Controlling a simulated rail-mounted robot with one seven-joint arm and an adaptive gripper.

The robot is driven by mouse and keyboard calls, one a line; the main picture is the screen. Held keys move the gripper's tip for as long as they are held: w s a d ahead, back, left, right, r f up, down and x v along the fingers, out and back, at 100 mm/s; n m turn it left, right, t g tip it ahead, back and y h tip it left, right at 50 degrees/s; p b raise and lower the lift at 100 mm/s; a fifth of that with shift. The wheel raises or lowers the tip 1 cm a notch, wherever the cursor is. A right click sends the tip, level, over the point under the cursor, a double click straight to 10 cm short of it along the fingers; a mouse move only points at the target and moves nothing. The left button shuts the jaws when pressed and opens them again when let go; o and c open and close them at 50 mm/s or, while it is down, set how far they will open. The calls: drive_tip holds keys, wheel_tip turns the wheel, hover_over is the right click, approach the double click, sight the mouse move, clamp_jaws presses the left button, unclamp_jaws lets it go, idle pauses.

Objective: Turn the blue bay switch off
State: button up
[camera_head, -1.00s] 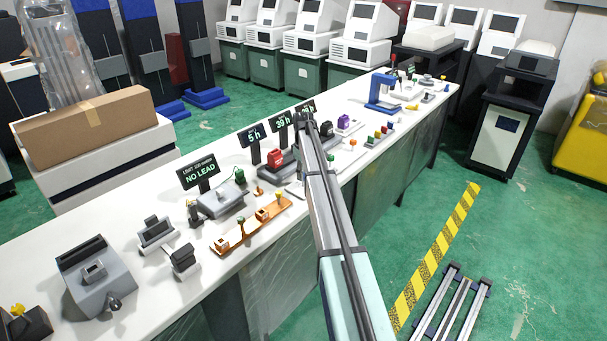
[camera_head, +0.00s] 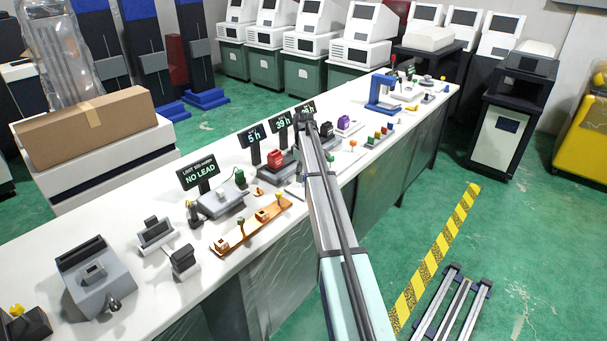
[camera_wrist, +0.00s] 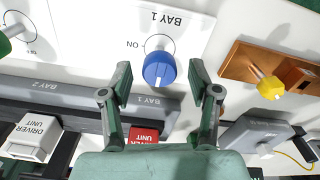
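My gripper (camera_wrist: 160,94) is open, with one finger on each side below the knob. Its fingers look apart from the knob, with nothing between them. In the head view my gripper (camera_head: 305,122) is over the long white bench, seen end-on along the arm. The blue switch is hidden there.
In the wrist view, a grey bay rail (camera_wrist: 55,93) holds a red unit (camera_wrist: 143,135) and a white driver unit (camera_wrist: 32,138). An orange fixture with a yellow knob (camera_wrist: 271,88) is right. A green knob (camera_wrist: 5,45) is left.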

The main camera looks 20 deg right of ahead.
wheel_tip(320, 180, up, 12)
idle(0.7)
